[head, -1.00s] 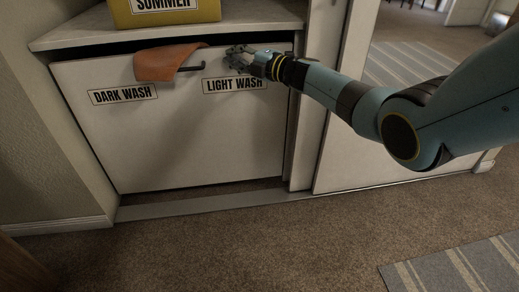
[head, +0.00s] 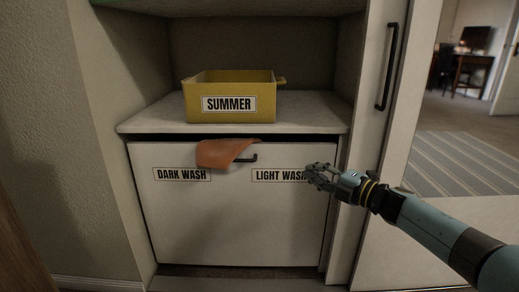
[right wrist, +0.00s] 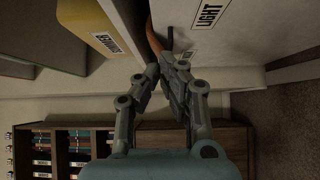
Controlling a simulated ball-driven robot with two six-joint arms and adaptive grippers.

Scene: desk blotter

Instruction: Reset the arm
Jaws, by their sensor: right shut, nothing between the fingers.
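My right arm comes in from the right in the head view. Its gripper (head: 316,174) is in front of the right end of the "LIGHT WASH" label (head: 279,175) on the white hamper drawer (head: 240,222). The fingers are shut and hold nothing. The right wrist view shows the shut fingers (right wrist: 163,68) with part of the label (right wrist: 208,16) beyond them. An orange cloth (head: 222,153) hangs over the top edge of the drawer, beside the dark handle (head: 246,159). My left gripper is not in view.
A yellow "SUMMER" box (head: 229,100) stands on the white counter (head: 145,119) above the drawer. A tall cabinet door with a black handle (head: 386,66) is at the right. A striped rug (head: 456,163) shows at the far right. The right wrist view shows a brown shelf (right wrist: 100,145).

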